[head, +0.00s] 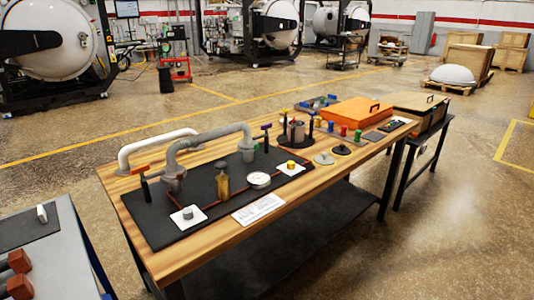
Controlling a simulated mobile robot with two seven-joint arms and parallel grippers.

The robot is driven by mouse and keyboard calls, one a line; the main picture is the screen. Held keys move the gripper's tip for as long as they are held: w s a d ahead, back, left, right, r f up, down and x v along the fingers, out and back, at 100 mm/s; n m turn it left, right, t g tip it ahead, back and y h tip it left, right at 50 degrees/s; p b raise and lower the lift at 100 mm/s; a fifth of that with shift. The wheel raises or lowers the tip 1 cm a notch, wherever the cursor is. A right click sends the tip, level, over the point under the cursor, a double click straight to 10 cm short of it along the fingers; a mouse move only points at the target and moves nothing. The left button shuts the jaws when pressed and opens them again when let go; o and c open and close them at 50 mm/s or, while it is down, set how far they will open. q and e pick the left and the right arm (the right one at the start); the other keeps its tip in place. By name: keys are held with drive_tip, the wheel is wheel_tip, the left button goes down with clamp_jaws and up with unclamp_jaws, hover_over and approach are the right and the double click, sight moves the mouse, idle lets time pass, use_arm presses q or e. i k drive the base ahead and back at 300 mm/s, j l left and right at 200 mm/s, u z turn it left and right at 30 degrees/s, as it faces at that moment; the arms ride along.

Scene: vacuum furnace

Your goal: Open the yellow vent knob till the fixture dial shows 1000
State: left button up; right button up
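A yellow knob (291,164) stands on a small white square plate at the right end of the black fixture board (228,192). A round white-faced dial (259,180) lies just to its left on the same board. The dial's needle and figures are too small to read, and I cannot tell how far the knob is turned. Neither of my grippers shows in the head view.
The board lies on a wooden table (232,230) with grey pipework (205,138), a red-handled valve (141,170), a brass part (223,187) and a grey knob (188,212). An orange case (350,111) stands farther right. A grey side table (62,262) is at lower left.

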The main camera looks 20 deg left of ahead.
sight(290, 165)
drive_tip(key=i+l+u, duration=0.25)
drive_tip(key=u, duration=0.15)
drive_tip(key=i+l+u, duration=0.45)
drive_tip(key=l+u, duration=0.3)
drive_tip(key=i+l+u, duration=0.15)
drive_tip(key=l+u, duration=0.65)
drive_tip(key=l, duration=0.5)
